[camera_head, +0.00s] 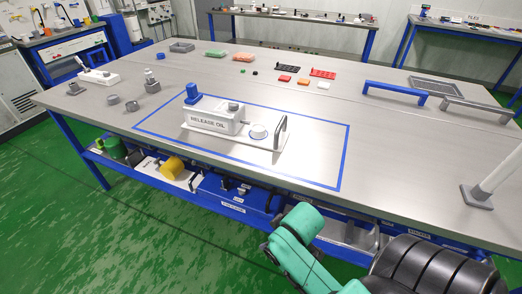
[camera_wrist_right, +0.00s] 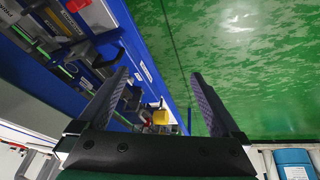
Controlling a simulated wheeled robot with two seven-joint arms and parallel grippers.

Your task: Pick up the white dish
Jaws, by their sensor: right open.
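The white dish (camera_head: 258,131) is a small round piece on the right part of a pale board (camera_head: 225,136), beside a white box (camera_head: 214,115) marked RELEASE OIL. A dark upright handle (camera_head: 280,132) stands at the board's right end, close to the dish. In the right wrist view my right gripper (camera_wrist_right: 162,90) is open, with nothing between its fingers. It faces the green floor and the shelf under the table, away from the dish. The dish does not show in that view. My left gripper is not in view.
A blue outline (camera_head: 347,155) on the grey table surrounds the board. A white post on a grey foot (camera_head: 477,196) stands at the right. Blue (camera_head: 395,89) and grey handles lie behind it. Small grey parts (camera_head: 132,106) are at the left.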

